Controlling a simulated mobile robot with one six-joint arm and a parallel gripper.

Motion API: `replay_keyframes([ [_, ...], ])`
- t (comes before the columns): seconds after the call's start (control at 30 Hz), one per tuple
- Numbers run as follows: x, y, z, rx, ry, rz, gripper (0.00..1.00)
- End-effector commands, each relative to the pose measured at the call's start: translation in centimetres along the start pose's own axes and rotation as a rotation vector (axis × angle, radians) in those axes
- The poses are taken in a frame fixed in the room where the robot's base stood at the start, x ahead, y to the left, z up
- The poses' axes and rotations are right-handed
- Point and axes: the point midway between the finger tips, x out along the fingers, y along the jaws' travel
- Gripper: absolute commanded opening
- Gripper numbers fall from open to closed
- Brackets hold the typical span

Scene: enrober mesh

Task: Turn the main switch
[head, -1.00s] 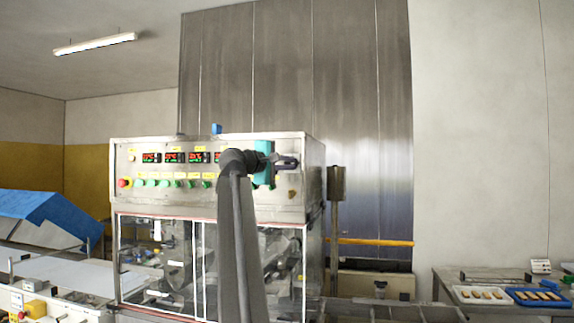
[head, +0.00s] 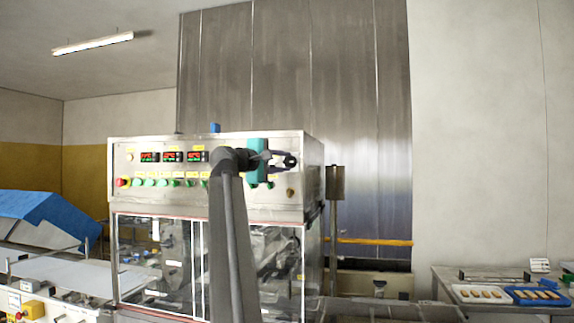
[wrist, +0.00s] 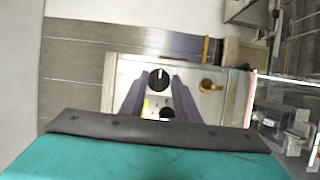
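The main switch looks to be a black round knob (wrist: 158,79) with a white mark, on the steel panel in the wrist view. The mark runs roughly up and down there. My gripper (wrist: 159,84) is open, with one dark finger on each side of this knob and a visible gap around it. Whether the fingers touch it cannot be told. In the head view my gripper (head: 291,161) is at the right end of the control panel (head: 238,194), and it hides most of the switch.
A brass-coloured knob (wrist: 209,86) is beside the right finger. A red button (head: 122,182) and several green buttons line the panel. Clear guards (head: 155,255) are below. Trays (head: 535,297) lie on the right table.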

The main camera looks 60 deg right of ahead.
Motion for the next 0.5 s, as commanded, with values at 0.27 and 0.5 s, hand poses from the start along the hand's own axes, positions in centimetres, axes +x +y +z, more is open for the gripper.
replay_keyframes([
  [0.27,-4.6,-0.2,0.1,0.001,0.002,0.001,0.29],
  [0.5,-8.4,-0.1,0.2,0.001,0.002,0.002,0.29],
])
